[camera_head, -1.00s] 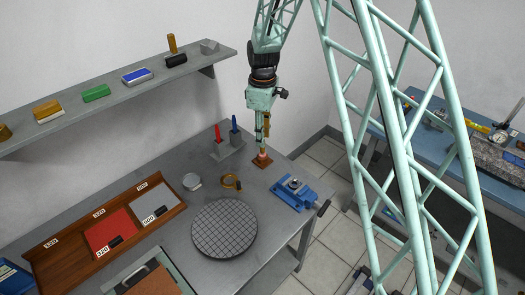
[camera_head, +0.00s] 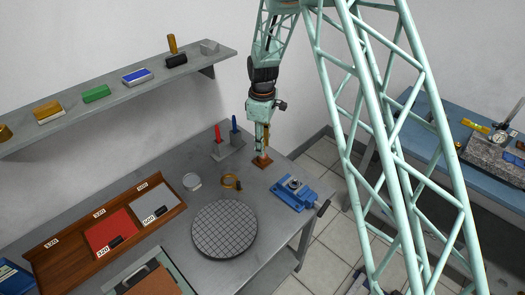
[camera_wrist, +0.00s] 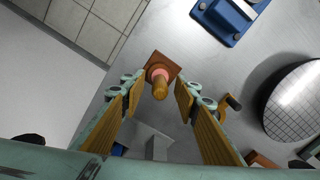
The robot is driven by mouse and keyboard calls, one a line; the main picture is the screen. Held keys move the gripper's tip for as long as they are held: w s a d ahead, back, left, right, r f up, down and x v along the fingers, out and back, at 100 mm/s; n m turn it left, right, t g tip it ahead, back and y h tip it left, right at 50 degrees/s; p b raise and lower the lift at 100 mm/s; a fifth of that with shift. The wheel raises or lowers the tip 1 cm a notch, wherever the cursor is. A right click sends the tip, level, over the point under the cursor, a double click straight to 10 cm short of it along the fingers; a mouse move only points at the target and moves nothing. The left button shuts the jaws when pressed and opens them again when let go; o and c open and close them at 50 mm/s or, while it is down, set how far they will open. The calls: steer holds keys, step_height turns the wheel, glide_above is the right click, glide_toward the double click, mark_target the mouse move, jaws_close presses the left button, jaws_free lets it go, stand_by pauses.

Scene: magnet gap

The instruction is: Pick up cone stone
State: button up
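The cone stone (camera_wrist: 159,88) stands on a square brown base (camera_wrist: 166,66) on the grey bench. In the wrist view it shows an orange-brown tip toward the camera and a pinkish ring below. My gripper (camera_wrist: 159,84) is open, with its two yellow-padded fingers on either side of the stone and a gap to each. In the head view my gripper (camera_head: 262,149) is upright just above the brown base (camera_head: 262,161), and its fingers mostly hide the stone.
A holder with red and blue pins (camera_head: 219,151) stands behind left. A brass ring piece (camera_head: 231,182), a blue vise (camera_head: 294,194) and a round gridded plate (camera_head: 224,230) lie nearby. The bench's right edge is close to the base.

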steer(key=shift+f, duration=0.3)
stand_by(0.4)
steer(key=c, duration=1)
